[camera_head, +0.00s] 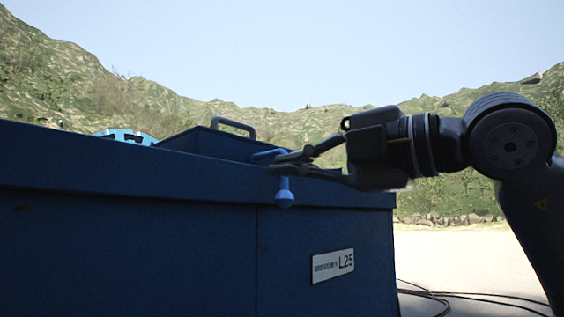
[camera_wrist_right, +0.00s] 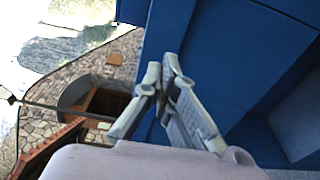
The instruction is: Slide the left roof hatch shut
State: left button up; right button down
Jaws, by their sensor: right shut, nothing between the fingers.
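A large dark blue cabinet (camera_head: 130,225) fills the left and middle of the head view. On its roof stands a raised blue hatch-like part (camera_head: 200,143) with a grey handle (camera_head: 233,125); I cannot tell whether this is the left hatch. A lighter blue lever with a ball end (camera_head: 284,198) hangs at the front edge. My right gripper (camera_head: 276,163) is shut and empty, its fingertips overlapping the lever in the picture; contact is unclear. The right wrist view shows the fingertips (camera_wrist_right: 163,74) over blue surfaces. My left gripper is out of view.
A light blue rounded object (camera_head: 125,135) shows behind the roof edge at left. A white L25 plate (camera_head: 332,265) is on the cabinet front. Dark cables (camera_head: 440,295) lie on the pale ground at right. The air above the roof is clear.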

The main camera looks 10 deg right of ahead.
jog(key=s+d+r+m+t+h, duration=0.1)
jog(key=d+r+m+t+h, duration=0.1)
jog(key=d, duration=0.1)
jog(key=w+a+p, duration=0.2)
jog(key=w+p, duration=0.5)
jog(key=w, duration=0.4)
jog(key=shift+w+a+r+p, duration=0.15)
jog(key=shift+r+p, duration=0.05)
jog(key=shift+p, duration=0.1)
jog(key=shift+a, duration=0.15)
